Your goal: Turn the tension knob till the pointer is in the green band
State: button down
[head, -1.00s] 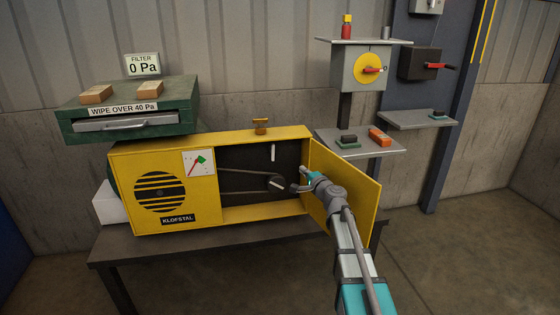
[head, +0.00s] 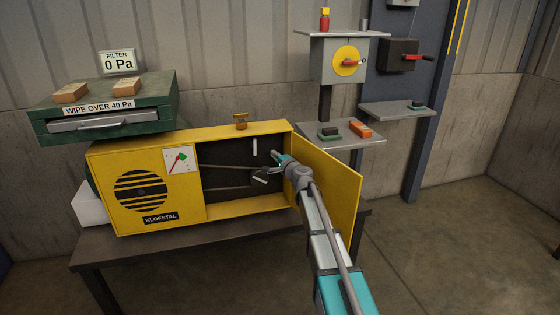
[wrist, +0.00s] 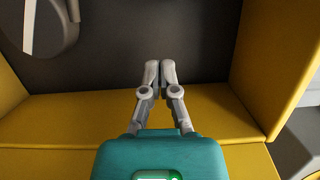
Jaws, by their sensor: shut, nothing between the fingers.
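The yellow machine marked KLOFSTAL (head: 190,218) stands on a dark table with its right compartment open. Its white gauge (head: 190,168) shows a red pointer and a green patch; the pointer lies left of the green patch, though too small to tell whether they meet. A dark round part (head: 261,176) with a pale bar sits in the compartment where the belt runs. A brass knob (head: 241,121) stands on top. My gripper (wrist: 160,66) is shut and empty, in the compartment above its yellow floor. In the wrist view a grey round part (wrist: 52,25) is left of the fingertips.
The open yellow door (head: 328,185) stands right of my arm. A green filter box (head: 110,112) with wooden blocks sits behind left. A grey shelf (head: 340,142) and switch boxes are behind right. The compartment's yellow side wall (wrist: 275,60) is right of my fingers.

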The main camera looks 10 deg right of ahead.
aim_at(254, 145)
jog(key=shift+w+a+r, duration=0.1)
jog(key=shift+w+a, duration=0.15)
jog(key=shift+a, duration=0.95)
jog(key=shift+w+a, duration=0.25)
jog(key=shift+a, duration=0.9)
jog(key=shift+d, duration=0.1)
